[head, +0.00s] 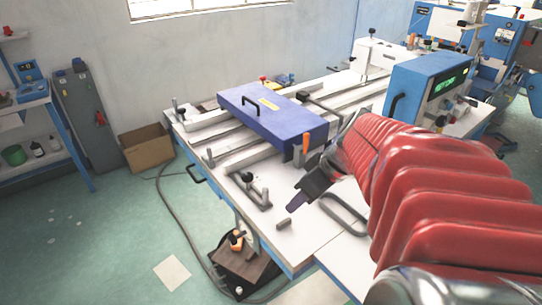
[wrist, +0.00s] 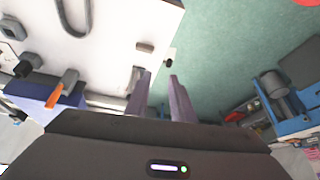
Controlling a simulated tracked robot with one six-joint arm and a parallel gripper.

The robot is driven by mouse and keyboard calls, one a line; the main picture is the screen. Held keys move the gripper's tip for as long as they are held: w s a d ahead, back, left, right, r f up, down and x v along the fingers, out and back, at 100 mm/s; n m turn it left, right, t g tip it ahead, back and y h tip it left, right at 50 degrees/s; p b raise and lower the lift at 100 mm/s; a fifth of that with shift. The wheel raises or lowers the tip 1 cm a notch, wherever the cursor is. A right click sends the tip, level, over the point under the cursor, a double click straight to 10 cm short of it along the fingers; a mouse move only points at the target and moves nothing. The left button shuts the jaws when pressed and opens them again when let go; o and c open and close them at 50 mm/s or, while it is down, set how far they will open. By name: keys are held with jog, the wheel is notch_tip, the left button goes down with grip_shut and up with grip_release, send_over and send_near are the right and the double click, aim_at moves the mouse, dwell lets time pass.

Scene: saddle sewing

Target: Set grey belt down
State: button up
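The grey belt (head: 341,224) is a flat loop lying on the white table top, just right of my gripper in the head view. Part of it also shows in the wrist view (wrist: 75,35), at the top left, cut off by the frame edge. My gripper (head: 294,204) is over the front part of the table, pointing down to the left, apart from the belt. In the wrist view its two fingers (wrist: 160,77) stand apart with nothing visible between them.
A small grey block (head: 284,224) lies near the table's front edge, close to my fingertips. A grey clamp-like fixture (head: 254,190), an orange-handled tool (head: 305,142) and a blue-purple box (head: 272,115) are behind. A blue machine with a display (head: 428,88) stands at the right.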

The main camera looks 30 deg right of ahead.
jog(key=s+a+r+m+h, duration=0.1)
jog(key=s+a, duration=0.1)
jog(key=a, duration=0.6)
jog(key=s+a+r+m+h, duration=0.1)
jog(key=s+a+m, duration=0.1)
jog(key=a, duration=0.7)
jog(key=shift+s+r+t, duration=0.3)
jog(key=shift+s+r, duration=0.1)
jog(key=shift+s, duration=0.25)
jog(key=shift+o, duration=1.2)
